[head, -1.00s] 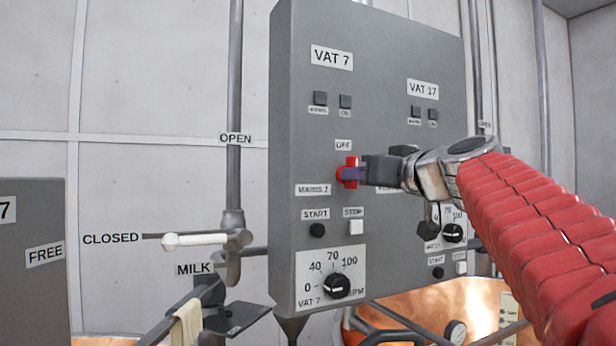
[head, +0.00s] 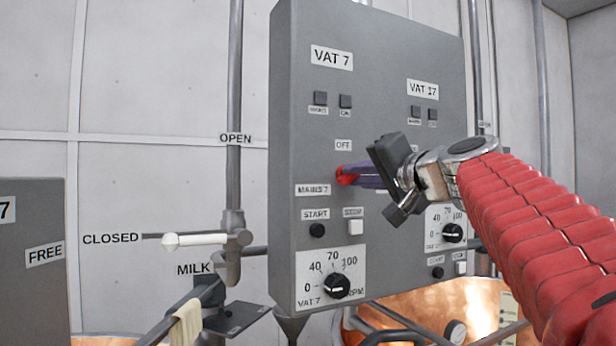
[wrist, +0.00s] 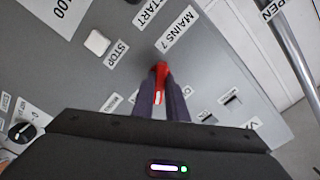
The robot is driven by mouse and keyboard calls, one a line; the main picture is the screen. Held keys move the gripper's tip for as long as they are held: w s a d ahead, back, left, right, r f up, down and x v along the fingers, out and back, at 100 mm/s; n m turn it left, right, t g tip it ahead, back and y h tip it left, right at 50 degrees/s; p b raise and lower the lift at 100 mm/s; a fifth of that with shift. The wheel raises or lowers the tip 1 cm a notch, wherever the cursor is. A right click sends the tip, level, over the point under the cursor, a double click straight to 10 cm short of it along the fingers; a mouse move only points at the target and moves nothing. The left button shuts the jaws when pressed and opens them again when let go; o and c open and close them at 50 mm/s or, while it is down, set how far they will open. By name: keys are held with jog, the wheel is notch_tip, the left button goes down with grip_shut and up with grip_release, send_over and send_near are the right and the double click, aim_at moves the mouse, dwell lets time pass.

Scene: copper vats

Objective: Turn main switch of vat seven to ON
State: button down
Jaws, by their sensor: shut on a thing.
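The grey control panel (head: 300,130) has a VAT 7 column on its left and a VAT 17 column on its right. The red main switch (head: 345,177) of vat seven sits below the OFF label (head: 343,145) and above right of the MAINS 7 label (head: 313,190). My gripper (head: 362,176) is shut on the switch. In the wrist view its two purple-grey fingers (wrist: 163,100) close around the red switch (wrist: 161,75), beside the MAINS 7 label (wrist: 178,30). The gripper hides the ON side, so I cannot read the handle's exact position.
START (head: 317,230) and STOP (head: 355,227) buttons and a speed dial (head: 337,286) lie below the switch. A milk valve lever (head: 200,240) and pipe stand left of the panel. Copper vats (head: 450,300) are below. Free room lies in front of the panel.

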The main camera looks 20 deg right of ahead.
jog(key=m, duration=0.4)
jog(key=shift+d+f, duration=0.1)
jog(key=shift+d, duration=0.05)
jog(key=shift+f+m, duration=0.1)
jog(key=shift+m, duration=1.3)
jog(key=shift+w, duration=0.1)
jog(key=c, duration=1.8)
grip_release()
jog(key=shift+o, duration=0.2)
